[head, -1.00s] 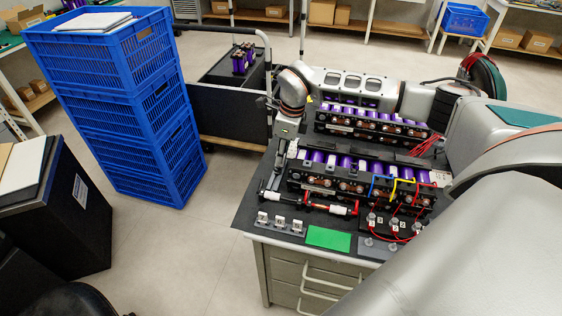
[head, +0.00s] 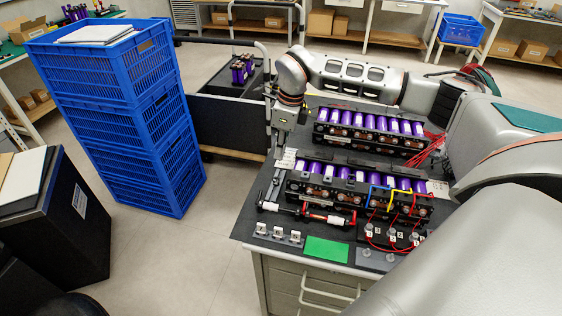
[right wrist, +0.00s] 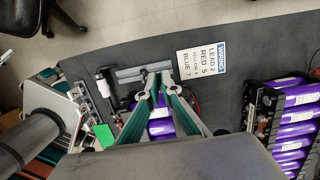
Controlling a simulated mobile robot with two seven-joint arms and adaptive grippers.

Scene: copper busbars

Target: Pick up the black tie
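I cannot single out the black tie with certainty. A dark bar (head: 277,184) lies at the left end of the near battery pack (head: 345,180). In the right wrist view a grey-looking bar (right wrist: 128,74) lies just beyond my fingertips. Black strips also run along the back of the near pack in the head view. My right gripper (head: 274,146) points down over the table's left side. In the right wrist view its green-lined fingers (right wrist: 157,84) have tips apart, with nothing clearly held between them. My left gripper is not in view.
A label card (right wrist: 202,59) lies near the bar. A second battery pack (head: 370,130) stands behind. Blue crates (head: 140,130) stand left of the table.

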